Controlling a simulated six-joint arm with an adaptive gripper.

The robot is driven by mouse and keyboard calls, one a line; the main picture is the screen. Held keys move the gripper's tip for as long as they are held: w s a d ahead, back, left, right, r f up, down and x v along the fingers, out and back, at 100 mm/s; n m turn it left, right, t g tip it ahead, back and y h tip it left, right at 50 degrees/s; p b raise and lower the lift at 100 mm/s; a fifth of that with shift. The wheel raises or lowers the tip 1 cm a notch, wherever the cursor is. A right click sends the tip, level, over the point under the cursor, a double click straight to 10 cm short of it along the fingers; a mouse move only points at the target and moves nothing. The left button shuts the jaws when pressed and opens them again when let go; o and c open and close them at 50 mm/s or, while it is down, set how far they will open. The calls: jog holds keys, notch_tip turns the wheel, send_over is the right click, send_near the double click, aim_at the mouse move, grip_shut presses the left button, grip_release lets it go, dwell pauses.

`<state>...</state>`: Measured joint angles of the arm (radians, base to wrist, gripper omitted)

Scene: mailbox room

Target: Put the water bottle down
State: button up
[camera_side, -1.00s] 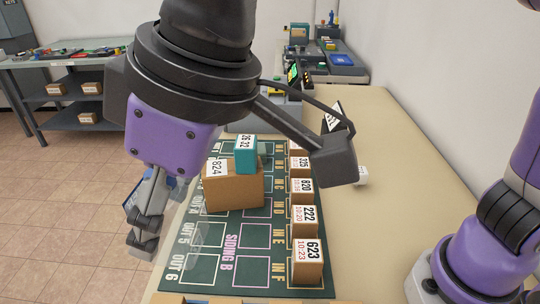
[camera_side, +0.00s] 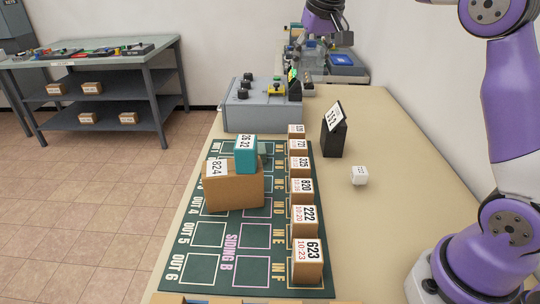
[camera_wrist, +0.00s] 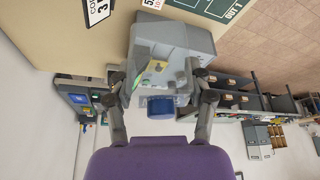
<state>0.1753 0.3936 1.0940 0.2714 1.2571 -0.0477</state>
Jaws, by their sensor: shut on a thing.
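The water bottle shows in the wrist view as a blue cap (camera_wrist: 161,107) between the two fingers of my gripper (camera_wrist: 161,90). Its body looks clear and is hard to make out against the grey box behind it. My gripper is shut on the bottle. In the side view my gripper (camera_side: 318,42) is small, at the top, beyond the grey control box. The bottle cannot be made out clearly there, and I cannot tell its height above the surface.
The grey control box (camera_side: 262,112) stands at the mat's far end. The green mat (camera_side: 203,267) holds a cardboard box (camera_side: 235,190), a teal box (camera_side: 246,155) and several numbered boxes. Bare tabletop (camera_side: 400,240) lies nearer.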

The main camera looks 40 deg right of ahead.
jog(key=s+d+m+g+h, duration=0.1)
jog(key=s+d+m, duration=0.15)
jog(key=d, duration=0.65)
jog(key=s+d+m, duration=0.2)
jog(key=s+d, duration=0.2)
jog(key=d, duration=0.4)
notch_tip(320, 180, down, 22)
jog(key=shift+f, duration=0.1)
jog(key=shift+f, duration=0.1)
jog(key=o, duration=0.9)
jog(key=shift+o, duration=0.2)
